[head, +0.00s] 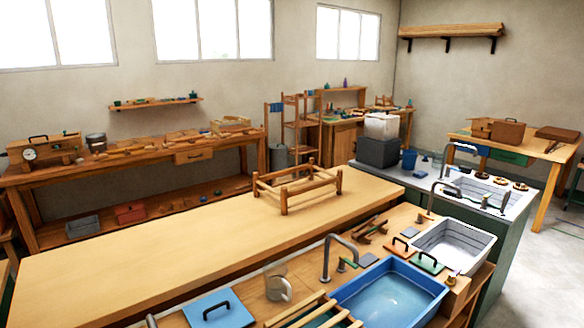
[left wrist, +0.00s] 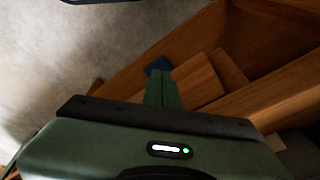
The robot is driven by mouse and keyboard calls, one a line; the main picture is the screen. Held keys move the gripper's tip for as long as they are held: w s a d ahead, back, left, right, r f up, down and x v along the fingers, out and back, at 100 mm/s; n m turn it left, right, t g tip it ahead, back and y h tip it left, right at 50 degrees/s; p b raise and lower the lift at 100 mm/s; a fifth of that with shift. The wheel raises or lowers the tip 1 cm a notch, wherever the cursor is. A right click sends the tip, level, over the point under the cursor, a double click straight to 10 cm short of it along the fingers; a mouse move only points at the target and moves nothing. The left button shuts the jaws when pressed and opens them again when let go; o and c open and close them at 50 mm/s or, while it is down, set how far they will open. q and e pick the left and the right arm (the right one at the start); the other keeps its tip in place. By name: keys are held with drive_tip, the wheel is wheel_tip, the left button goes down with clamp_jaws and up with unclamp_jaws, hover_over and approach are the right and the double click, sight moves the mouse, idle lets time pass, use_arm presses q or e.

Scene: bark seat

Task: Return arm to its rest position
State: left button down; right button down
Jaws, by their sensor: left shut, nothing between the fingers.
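My left gripper (left wrist: 158,67) shows in the left wrist view. Its two green fingers are together, with dark blue tips, and nothing is between them. Its broad green body with a small white light and a green light fills the bottom of that view. Past the fingertips are brown wooden boards (left wrist: 205,60) at an angle; I cannot tell whether the fingertips touch them. Neither gripper shows in the head view, and my right gripper is in no view.
A long wooden worktop (head: 190,235) carries a small wooden frame (head: 297,185). In front are a blue water basin (head: 387,297), a white basin (head: 455,243), a glass jug (head: 278,283) and a blue lidded board (head: 218,309). Most of the worktop is clear. Grey floor (head: 545,260) is open at right.

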use_arm(q)
drive_tip(key=s+a+f+b, duration=0.1)
drive_tip(key=s+f+b, duration=0.2)
drive_tip(key=s+f, duration=0.5)
drive_tip(key=s+a+f+g+b, duration=0.1)
drive_tip(key=s+a+f+b, duration=0.1)
drive_tip(key=s+f, duration=0.7)
wheel_tip(320, 180, down, 8)
drive_tip(key=shift+s+f+b, duration=0.1)
drive_tip(key=shift+s+b, duration=0.2)
drive_tip(key=shift+b, duration=0.35)
